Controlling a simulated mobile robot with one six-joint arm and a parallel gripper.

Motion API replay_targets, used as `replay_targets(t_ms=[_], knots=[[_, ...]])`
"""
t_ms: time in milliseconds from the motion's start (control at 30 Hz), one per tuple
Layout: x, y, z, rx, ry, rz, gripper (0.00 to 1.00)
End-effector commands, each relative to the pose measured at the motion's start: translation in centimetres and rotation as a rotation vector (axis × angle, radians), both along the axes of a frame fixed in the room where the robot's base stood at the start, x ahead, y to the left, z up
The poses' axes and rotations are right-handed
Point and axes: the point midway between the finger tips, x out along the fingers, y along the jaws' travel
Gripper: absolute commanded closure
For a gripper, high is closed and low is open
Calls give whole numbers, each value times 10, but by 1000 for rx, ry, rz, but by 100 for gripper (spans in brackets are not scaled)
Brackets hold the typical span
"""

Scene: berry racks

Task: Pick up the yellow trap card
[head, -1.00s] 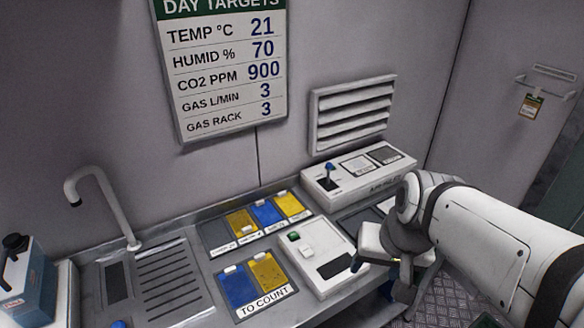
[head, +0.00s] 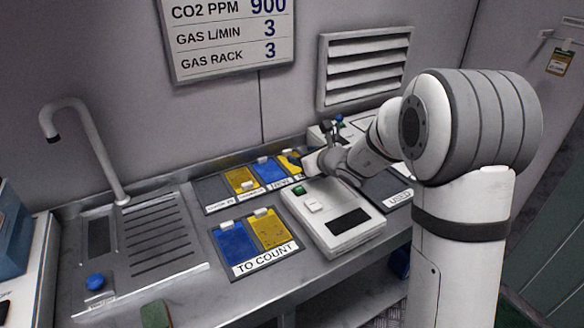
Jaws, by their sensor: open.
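A yellow trap card (head: 270,230) lies in the right slot of the TO COUNT tray (head: 266,263), beside a blue card (head: 235,249). In the back row, another yellow card (head: 242,180) lies left of a blue card (head: 268,171). A third yellow card (head: 289,161) lies at the right end of that row, partly hidden by my gripper. My gripper (head: 309,161) is open, at the right edge of this card. I cannot tell if it touches the card.
A white counter device (head: 335,222) with a green button stands right of the TO COUNT tray. A sink tap (head: 80,150) and grooved drainer (head: 157,238) are at the left. A USED slot (head: 388,190) lies at the right. The wall and vent (head: 364,68) bound the back.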

Motion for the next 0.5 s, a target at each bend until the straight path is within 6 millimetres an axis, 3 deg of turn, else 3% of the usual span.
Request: replay_targets(t_ms=[33, 167, 500], knots=[[6, -1, -11, 28, 20, -33, 45], [18, 1, -20, 68, 43, -78, 45], [60, 28, -40, 72, 45, -81, 45]])
